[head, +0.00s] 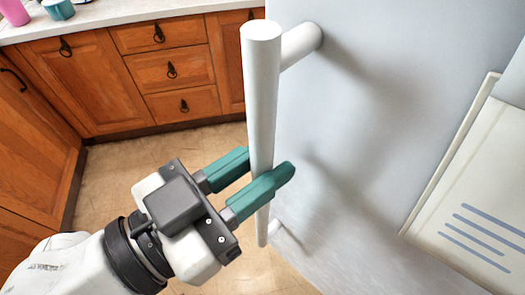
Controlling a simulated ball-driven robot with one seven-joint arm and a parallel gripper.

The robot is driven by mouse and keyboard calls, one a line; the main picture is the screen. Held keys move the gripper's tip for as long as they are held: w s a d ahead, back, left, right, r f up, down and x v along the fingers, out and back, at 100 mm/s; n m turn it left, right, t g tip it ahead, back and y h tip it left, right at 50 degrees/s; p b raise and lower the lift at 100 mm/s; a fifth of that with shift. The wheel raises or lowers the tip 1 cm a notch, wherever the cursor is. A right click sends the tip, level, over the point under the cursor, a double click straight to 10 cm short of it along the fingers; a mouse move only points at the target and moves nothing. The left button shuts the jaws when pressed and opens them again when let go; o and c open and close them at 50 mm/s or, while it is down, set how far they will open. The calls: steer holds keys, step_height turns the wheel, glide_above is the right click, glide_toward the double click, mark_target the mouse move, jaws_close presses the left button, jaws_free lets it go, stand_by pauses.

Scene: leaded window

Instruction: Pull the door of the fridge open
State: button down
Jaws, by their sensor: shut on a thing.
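The fridge door (390,75) is a pale grey-white panel filling the right side of the head view. Its handle (262,90) is a long white round bar standing off the door on short posts, one near the top and one near the bottom. My gripper (258,178) has teal fingers and reaches in from the lower left. It is shut on the lower half of the bar, one finger on each side. The near finger covers part of the bar.
Wooden cabinets (100,82) with dark pulls stand at the back left under a pale counter (110,12). A pink cup (14,12) and a teal cup (58,8) stand on it. A paper with blue lines (475,215) is on the door at right. Tan floor (112,170) is clear.

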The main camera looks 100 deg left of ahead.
steer(key=shift+d, duration=0.25)
steer(key=c, duration=1)
jaws_free()
steer(key=shift+w, duration=0.1)
steer(key=shift+c, duration=0.2)
steer(key=shift+s+d, duration=0.3)
steer(key=shift+s, duration=0.2)
steer(key=v, duration=0.9)
steer(key=shift+s+d+b, duration=0.2)
steer(key=shift+d+b, duration=0.1)
steer(key=shift+b, duration=0.05)
